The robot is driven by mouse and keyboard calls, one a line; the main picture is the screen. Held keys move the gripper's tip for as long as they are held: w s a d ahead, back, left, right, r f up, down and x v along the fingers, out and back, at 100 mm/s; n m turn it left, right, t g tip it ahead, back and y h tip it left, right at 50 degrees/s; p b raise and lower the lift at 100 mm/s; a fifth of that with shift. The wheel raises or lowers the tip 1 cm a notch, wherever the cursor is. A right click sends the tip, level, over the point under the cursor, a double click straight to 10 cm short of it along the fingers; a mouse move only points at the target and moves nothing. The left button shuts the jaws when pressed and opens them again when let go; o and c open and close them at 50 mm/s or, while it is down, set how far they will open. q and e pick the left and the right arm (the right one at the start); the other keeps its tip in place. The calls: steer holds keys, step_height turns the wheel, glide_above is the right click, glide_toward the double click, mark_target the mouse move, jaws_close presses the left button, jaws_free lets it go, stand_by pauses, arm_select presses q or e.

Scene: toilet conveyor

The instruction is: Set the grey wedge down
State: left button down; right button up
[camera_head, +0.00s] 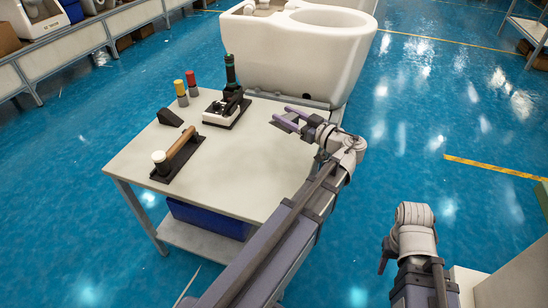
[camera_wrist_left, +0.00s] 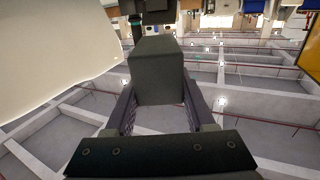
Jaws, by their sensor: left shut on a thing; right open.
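My left gripper (camera_head: 287,119) is above the right part of the white table (camera_head: 262,150), its two purple fingers pointing left. In the left wrist view its fingers (camera_wrist_left: 158,115) are shut on a dark grey block (camera_wrist_left: 158,72), which I take for the grey wedge. The block sits between both fingers and hides what lies behind it. In the head view it is hard to make out between the fingers. My right gripper (camera_head: 384,254) is low at the right, away from the table; only part of it shows, open and empty.
A black wedge-shaped block (camera_head: 170,117) stands at the table's left edge. Nearby are a wooden-handled tool on a black base (camera_head: 178,153), red (camera_head: 191,82) and yellow (camera_head: 180,92) capped pieces, and a black-and-white device (camera_head: 228,105). A white toilet (camera_head: 295,60) stands behind. The table's front middle is clear.

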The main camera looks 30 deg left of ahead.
mark_target(285, 153)
arm_select(q)
steer(key=shift+f+b, duration=5.1)
steer(key=shift+f, duration=0.1)
steer(key=shift+r, duration=0.15)
steer(key=c, duration=0.7)
jaws_free()
steer(key=shift+f, duration=0.25)
steer(key=o, duration=0.5)
steer(key=shift+r, duration=0.1)
steer(key=shift+c, duration=0.2)
